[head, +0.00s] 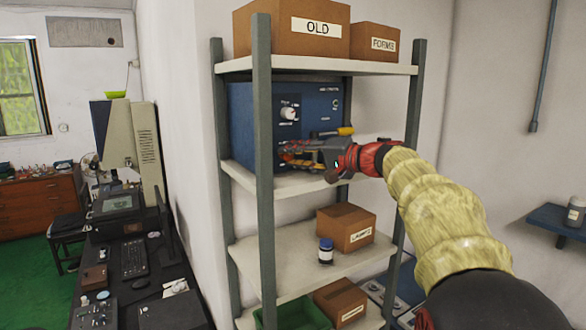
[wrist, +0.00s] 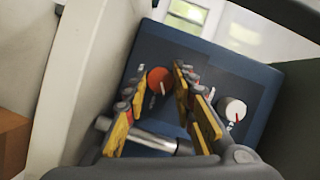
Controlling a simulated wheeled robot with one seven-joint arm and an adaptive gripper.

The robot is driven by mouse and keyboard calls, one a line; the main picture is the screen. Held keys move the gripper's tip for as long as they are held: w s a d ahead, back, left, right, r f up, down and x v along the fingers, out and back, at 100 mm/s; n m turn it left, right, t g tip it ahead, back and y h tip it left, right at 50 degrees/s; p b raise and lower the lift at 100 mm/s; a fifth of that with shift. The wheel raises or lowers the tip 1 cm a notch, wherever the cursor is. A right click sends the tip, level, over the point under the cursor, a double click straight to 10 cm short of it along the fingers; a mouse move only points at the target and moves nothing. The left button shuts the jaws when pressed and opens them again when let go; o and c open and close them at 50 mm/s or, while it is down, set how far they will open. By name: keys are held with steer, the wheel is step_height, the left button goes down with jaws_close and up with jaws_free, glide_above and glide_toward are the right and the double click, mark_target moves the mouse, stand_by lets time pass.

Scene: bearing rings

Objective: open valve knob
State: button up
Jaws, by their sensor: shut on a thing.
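A dark blue unit (head: 262,110) with dials stands on the upper middle shelf. Its red-orange knob with a pale mark (wrist: 156,81) lies between my fingertips in the wrist view. My gripper (head: 290,153) reaches in from the right at the front of the unit, with its jaws closed around this knob. In the head view the fingers largely hide the knob. A white knob with a red pointer (wrist: 232,109) is just right of the fingers in the wrist view, untouched; in the head view it sits above the gripper (head: 289,113).
Grey shelf posts (head: 263,180) frame the unit. Boxes marked OLD (head: 300,29) and FORMS (head: 377,43) are above. A lower shelf holds a cardboard box (head: 345,228) and a blue-lidded jar (head: 326,251). A desk (head: 130,262) stands at left.

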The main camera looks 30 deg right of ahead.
steer(key=m+b, duration=0.1)
steer(key=m+t+b, duration=0.1)
steer(key=m+b, duration=0.1)
steer(key=shift+f+y, duration=0.25)
steer(key=shift+y, duration=0.15)
steer(key=shift+m+t+b, duration=0.6)
steer(key=shift+m+b, duration=0.45)
steer(key=shift+m, duration=0.45)
steer(key=shift+r, duration=0.1)
steer(key=o, duration=1.1)
steer(key=shift+c, duration=0.2)
steer(key=shift+o, duration=0.4)
